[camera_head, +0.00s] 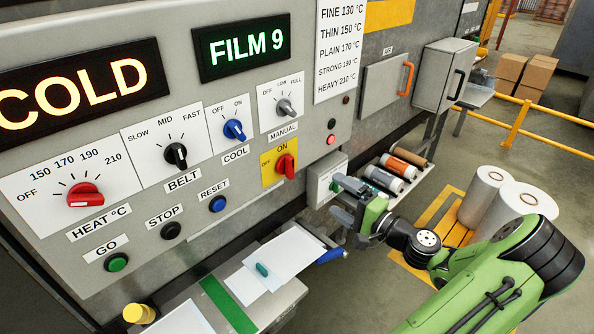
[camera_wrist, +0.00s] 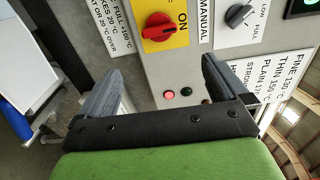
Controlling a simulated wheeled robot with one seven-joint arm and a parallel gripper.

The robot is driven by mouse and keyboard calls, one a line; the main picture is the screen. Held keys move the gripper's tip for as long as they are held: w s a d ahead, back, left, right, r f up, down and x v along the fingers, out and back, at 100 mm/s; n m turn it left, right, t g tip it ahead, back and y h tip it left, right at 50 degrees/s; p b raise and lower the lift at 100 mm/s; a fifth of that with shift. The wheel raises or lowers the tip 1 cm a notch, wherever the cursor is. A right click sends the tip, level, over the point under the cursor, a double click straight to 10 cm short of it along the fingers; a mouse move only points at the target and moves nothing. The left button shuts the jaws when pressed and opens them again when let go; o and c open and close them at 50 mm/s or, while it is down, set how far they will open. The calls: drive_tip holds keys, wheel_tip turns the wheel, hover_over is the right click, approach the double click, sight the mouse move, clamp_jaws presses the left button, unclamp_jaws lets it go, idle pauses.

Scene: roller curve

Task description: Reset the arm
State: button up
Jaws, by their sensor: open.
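My green arm reaches in from the lower right in the head view. My gripper (camera_head: 340,198) is open and empty, in front of the lower right part of the control panel (camera_head: 235,165). In the wrist view its two dark fingers (camera_wrist: 155,85) stand wide apart, with nothing between them. Beyond them are a lit red lamp (camera_wrist: 169,95) and a dark green one (camera_wrist: 186,92). The red main switch (camera_head: 287,166) on its yellow plate is close by, up and left of the gripper in the head view. The gripper appears apart from the panel.
Papers (camera_head: 285,255) lie on a ledge below the panel. Rolls (camera_head: 385,178) lie on a rack behind the gripper. White film rolls (camera_head: 485,195) stand on a pallet at the right. A yellow rail (camera_head: 515,125) and boxes (camera_head: 525,72) are farther back.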

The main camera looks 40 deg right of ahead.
drive_tip(key=w+a+f+n+g+y, duration=0.25)
drive_tip(key=a+n+g, duration=0.25)
drive_tip(key=a, duration=0.5)
drive_tip(key=w+a+f+n+g+y, duration=0.1)
drive_tip(key=w+a+n+g+y, duration=0.15)
drive_tip(key=a+n+g, duration=0.6)
drive_tip(key=s+a+r+n+h, duration=0.2)
drive_tip(key=s+a+r, duration=0.2)
drive_tip(key=s+a, duration=0.2)
drive_tip(key=s+a+r+n+t+h, duration=0.1)
drive_tip(key=s+a+r+n+h, duration=0.1)
drive_tip(key=s+a+r, duration=0.3)
drive_tip(key=s+a+h, duration=0.1)
drive_tip(key=s, duration=0.3)
drive_tip(key=shift+s+a+r+h, duration=0.2)
drive_tip(key=shift+a+r+h, duration=0.05)
drive_tip(key=shift+a+h, duration=0.1)
drive_tip(key=shift+c, duration=0.3)
